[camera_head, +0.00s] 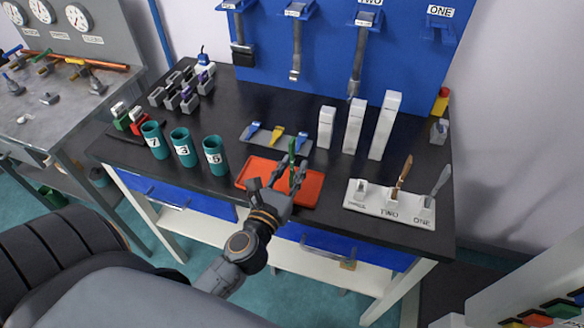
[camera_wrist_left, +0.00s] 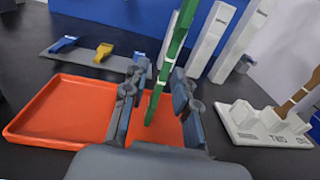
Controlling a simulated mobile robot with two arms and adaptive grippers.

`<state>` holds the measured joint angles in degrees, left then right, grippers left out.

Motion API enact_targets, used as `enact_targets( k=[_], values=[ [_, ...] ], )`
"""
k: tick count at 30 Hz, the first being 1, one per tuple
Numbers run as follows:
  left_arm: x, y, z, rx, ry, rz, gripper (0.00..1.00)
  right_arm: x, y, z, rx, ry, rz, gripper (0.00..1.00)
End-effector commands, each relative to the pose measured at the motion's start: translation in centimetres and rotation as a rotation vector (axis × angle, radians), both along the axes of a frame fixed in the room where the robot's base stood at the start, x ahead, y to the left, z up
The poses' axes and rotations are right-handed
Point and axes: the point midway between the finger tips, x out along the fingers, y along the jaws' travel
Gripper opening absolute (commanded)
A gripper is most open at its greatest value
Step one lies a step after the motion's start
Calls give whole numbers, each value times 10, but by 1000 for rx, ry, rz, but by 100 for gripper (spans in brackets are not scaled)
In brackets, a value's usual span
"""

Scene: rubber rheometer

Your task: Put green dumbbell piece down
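The green dumbbell piece (camera_head: 291,152) is a long, thin green bar. It stands tilted between the fingers of my left gripper (camera_head: 289,176), over the orange tray (camera_head: 252,174). The left gripper's fingers (camera_wrist_left: 155,90) are spread, with a gap visible beside the piece. I cannot tell whether its lower end touches the tray. My right gripper is not in view.
Behind the tray lies a grey holder (camera_head: 265,137) with blue and yellow pieces. Several white blocks (camera_head: 354,125) stand behind right. A white labelled stand (camera_head: 390,208) is at the right. Numbered teal cups (camera_head: 183,148) stand left. The tray's left part is clear.

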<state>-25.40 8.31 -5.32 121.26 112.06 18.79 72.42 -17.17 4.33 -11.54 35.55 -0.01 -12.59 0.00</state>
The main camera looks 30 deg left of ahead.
Motion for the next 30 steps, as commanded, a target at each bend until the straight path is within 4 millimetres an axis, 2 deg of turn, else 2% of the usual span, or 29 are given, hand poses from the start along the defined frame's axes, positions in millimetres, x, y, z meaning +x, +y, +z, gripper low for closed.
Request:
enact_targets(
  k=[6, 8, 21, 25, 30],
  values=[
    [-1, 0, 5, 0, 0, 0, 28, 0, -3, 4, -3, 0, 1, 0],
    [-8, -2, 1, -1, 1, 0, 28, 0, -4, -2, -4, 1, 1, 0],
    [-93, -15, -2, -1, 3, 1, 28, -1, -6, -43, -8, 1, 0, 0],
    [-108, -17, -1, 0, 2, 1, 28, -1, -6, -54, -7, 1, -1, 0],
    [-117, -19, 3, -1, 0, 0, 28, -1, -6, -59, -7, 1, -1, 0]
  ],
)
